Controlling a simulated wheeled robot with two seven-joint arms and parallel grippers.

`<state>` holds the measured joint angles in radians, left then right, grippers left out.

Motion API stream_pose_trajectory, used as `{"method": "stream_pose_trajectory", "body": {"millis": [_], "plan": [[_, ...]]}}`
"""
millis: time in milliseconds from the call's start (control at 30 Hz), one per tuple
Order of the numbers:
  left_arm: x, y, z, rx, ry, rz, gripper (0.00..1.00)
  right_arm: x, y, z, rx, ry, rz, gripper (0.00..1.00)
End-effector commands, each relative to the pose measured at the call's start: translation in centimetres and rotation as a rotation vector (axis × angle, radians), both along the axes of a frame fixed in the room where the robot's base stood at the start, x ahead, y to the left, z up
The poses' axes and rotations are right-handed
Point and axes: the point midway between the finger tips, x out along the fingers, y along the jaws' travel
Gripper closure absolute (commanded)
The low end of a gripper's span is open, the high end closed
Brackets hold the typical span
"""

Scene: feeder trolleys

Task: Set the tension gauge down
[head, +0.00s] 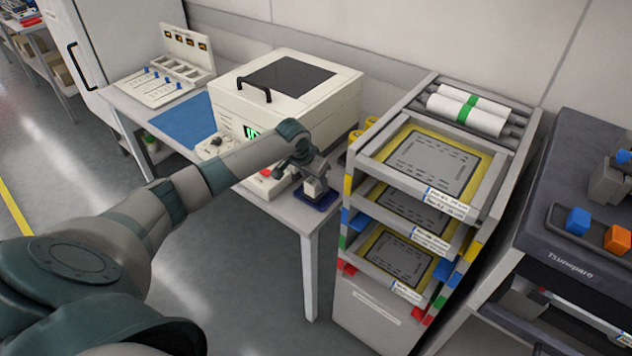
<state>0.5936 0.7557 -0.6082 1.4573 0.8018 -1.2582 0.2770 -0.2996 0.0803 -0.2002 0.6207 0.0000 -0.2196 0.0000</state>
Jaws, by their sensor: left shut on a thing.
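My left arm reaches in from the left to the front right corner of the white table. My left gripper (308,176) points down there and is shut on a small pale block-shaped thing, which I take to be the tension gauge (313,189). The gauge is upright, over a dark blue pad (315,203) at the table's corner. I cannot tell whether its underside touches the pad. The gripper's fingers are small and partly hide the gauge's top. My right gripper is not in view.
A white machine (318,99) with a dark lid window stands behind the gripper. A blue mat (186,121) lies to its left on the table (132,109). A rack of framed screens (462,217) stands close on the right, beyond a narrow gap. Clear floor lies in front of the table.

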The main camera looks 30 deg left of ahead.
Motion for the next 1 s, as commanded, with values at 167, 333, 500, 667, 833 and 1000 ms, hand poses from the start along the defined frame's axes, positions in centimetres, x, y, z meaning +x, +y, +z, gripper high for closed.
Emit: {"method": "stream_pose_trajectory", "body": {"millis": [167, 333, 500, 667, 833, 1000], "plan": [[0.06, -0.01, -0.87, 0.001, -0.002, 0.0, 1.0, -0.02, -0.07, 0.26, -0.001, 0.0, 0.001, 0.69], [0.07, -0.01, -0.87, 0.001, -0.003, 0.0, 1.0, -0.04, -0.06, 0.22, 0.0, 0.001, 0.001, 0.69], [0.05, 0.0, -1.09, 0.0, -0.002, 0.0, 1.0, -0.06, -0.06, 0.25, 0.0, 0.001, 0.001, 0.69], [0.0, -0.01, -1.23, 0.001, 0.0, 0.0, 0.47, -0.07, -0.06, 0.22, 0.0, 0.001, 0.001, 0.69], [-0.01, 0.0, -1.21, 0.001, 0.0, 0.0, 0.47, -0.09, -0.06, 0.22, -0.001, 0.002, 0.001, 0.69], [0.01, 0.01, -0.99, 0.001, -0.001, 0.0, 0.47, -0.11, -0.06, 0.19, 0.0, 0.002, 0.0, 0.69]]}}
